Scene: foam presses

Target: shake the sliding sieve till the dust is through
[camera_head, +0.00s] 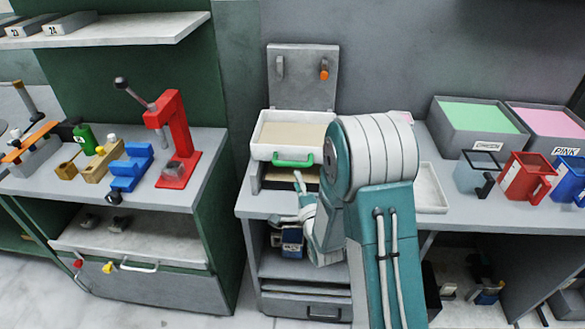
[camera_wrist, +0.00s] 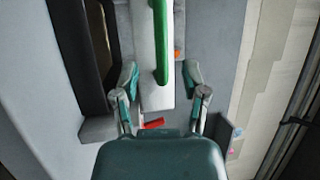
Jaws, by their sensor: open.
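The sliding sieve (camera_head: 260,150) is a white tray with a beige layer inside, at the back of the middle bench. Its green handle (camera_head: 293,161) is on the front wall. The handle also shows upright in the wrist view (camera_wrist: 159,45), its lower end lined up between my fingertips. My gripper (camera_head: 289,198) is open and empty, just in front of and below the handle. In the wrist view my gripper (camera_wrist: 160,78) has one finger on each side of the handle's line, neither seen touching it. My arm hides the sieve's right end.
A white tray (camera_head: 432,190) lies right of my arm. Grey bins with green (camera_head: 478,117) and pink (camera_head: 545,122) contents stand at the right, behind clear, red (camera_head: 524,178) and blue containers. A red press (camera_head: 178,140) stands on the left bench. Floor between the benches is clear.

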